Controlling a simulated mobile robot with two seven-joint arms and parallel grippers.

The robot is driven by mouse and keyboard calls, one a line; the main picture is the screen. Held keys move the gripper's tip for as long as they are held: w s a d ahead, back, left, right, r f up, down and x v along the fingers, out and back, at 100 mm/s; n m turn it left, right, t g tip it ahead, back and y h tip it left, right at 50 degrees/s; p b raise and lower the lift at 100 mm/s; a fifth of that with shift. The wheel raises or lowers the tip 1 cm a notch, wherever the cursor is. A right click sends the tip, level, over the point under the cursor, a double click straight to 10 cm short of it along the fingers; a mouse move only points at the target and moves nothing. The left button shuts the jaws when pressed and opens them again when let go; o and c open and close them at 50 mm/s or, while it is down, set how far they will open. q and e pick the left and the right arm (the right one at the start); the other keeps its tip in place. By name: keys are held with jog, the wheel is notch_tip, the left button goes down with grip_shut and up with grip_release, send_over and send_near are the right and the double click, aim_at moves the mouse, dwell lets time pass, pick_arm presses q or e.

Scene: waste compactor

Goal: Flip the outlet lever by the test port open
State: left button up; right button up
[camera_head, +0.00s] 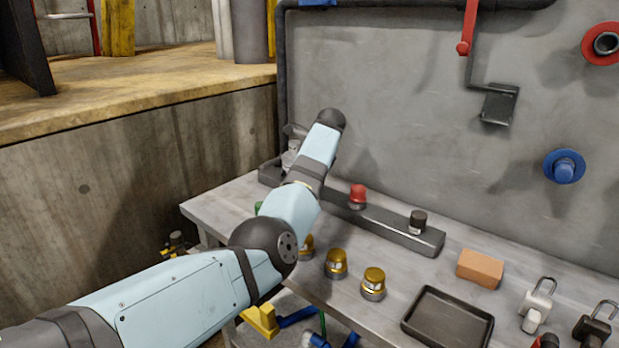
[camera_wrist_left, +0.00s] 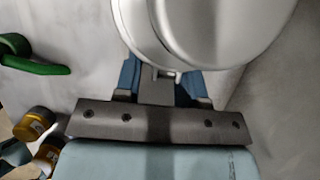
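In the left wrist view my left gripper (camera_wrist_left: 160,88) shows two blue fingers set apart with a grey part between them. A large silver round body (camera_wrist_left: 205,30) covers the fingertips, so I cannot tell whether they hold anything. A green lever handle (camera_wrist_left: 35,63) lies to the left of the gripper, apart from it. In the head view my left arm reaches over the bench to its back left corner and hides its gripper. A small green part (camera_head: 257,207) shows beside the arm. I cannot tell which part is the test port's outlet lever. My right gripper is not in view.
The bench (camera_head: 225,207) stands against a grey panel (camera_head: 400,95). A dark rail (camera_head: 390,228) carries a red knob (camera_head: 357,196) and a black knob (camera_head: 417,220). Gold caps (camera_head: 373,282), an orange block (camera_head: 480,268), a black tray (camera_head: 447,320) and padlocks (camera_head: 537,303) lie in front.

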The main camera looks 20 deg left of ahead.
pick_arm(q)
jog(key=shift+w+a+f, duration=0.1)
jog(key=shift+a+f, duration=0.1)
jog(key=shift+f, duration=0.25)
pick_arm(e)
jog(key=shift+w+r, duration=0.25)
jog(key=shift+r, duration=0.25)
